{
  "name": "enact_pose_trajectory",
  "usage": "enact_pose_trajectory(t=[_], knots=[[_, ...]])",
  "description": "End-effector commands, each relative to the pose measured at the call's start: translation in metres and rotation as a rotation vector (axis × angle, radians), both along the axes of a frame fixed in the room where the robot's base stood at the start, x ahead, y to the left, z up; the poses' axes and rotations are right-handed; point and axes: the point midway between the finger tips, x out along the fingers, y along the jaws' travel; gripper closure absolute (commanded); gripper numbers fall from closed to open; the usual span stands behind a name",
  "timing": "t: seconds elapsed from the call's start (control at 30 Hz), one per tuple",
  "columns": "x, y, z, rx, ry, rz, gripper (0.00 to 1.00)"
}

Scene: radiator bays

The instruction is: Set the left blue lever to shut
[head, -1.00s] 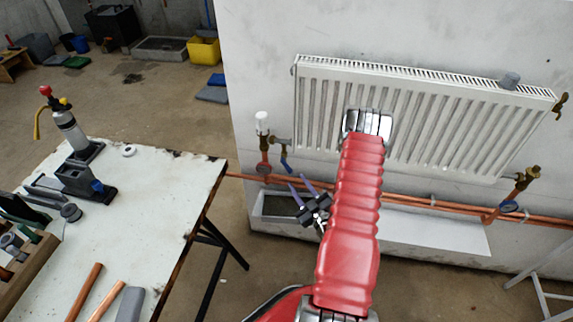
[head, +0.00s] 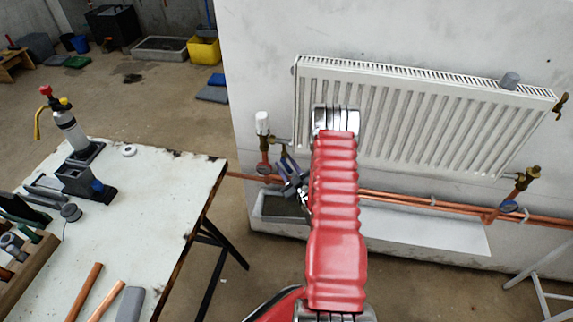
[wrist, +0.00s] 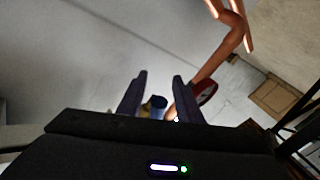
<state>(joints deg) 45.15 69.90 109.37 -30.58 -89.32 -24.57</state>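The left blue lever sits on the pipework below the left end of the radiator. In the wrist view the blue lever (wrist: 158,101) shows between my two fingers, on a brass fitting. My gripper (head: 286,166) is at this valve in the head view and mostly covers the lever. In the wrist view my gripper (wrist: 160,76) is open, with its dark fingers apart on either side of the lever. I cannot tell whether either finger touches it. The lever's exact angle is hidden.
The radiator (head: 430,115) hangs above copper pipes (head: 400,201). A workbench (head: 150,190) stands at the left.

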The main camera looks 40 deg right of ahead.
Motion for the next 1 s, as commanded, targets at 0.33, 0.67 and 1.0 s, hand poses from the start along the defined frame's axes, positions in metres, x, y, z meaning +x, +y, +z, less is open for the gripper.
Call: enact_pose_trajectory(t=[0.33, 0.67, 1.0], knots=[[-0.0003, -0.0001, 0.0001, 0.0, 0.0, 0.0, 0.82], [-0.0004, 0.0, 0.0002, 0.0, 0.0, 0.0, 1.0], [-0.0007, -0.0058, 0.0002, -0.001, -0.001, -0.002, 1.0]])
